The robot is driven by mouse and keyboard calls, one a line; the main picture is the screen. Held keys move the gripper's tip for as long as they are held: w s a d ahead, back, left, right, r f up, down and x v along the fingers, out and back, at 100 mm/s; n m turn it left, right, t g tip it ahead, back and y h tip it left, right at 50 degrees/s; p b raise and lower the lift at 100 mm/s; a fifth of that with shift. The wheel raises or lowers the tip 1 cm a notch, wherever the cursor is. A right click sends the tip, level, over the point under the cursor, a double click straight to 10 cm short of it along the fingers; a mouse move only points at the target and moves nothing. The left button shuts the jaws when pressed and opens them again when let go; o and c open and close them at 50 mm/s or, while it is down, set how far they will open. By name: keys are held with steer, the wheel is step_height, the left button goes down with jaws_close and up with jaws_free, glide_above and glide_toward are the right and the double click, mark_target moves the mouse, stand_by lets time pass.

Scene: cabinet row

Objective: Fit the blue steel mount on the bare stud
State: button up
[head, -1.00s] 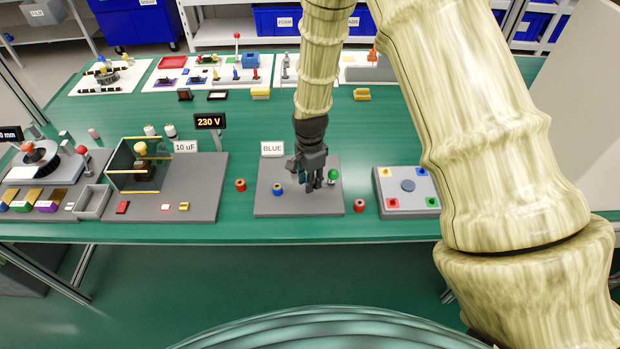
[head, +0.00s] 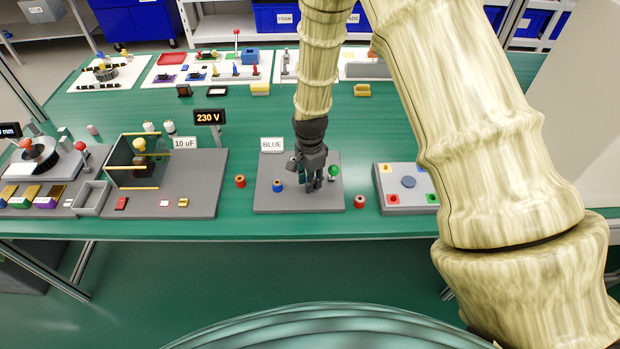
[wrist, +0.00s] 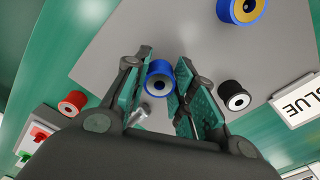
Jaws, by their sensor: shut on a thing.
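Whether this mount touches the plate, I cannot tell. A second blue mount with a yellow centre (wrist: 241,8) stands on the plate, left of my gripper in the head view (head: 277,186). A black mount with a pale ring (wrist: 234,95) stands near the label.
A red mount (head: 359,201) stands right of the plate, an orange-red one (head: 240,181) left of it. A pad with coloured squares (head: 408,199) lies further right, a grey panel (head: 196,190) to the left.

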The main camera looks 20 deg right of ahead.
steer(key=shift+f, duration=0.5)
steer(key=o, duration=1)
steer(key=shift+r, duration=0.1)
step_height(320, 180, up, 12)
steer(key=shift+a, duration=0.1)
stand_by(0.4)
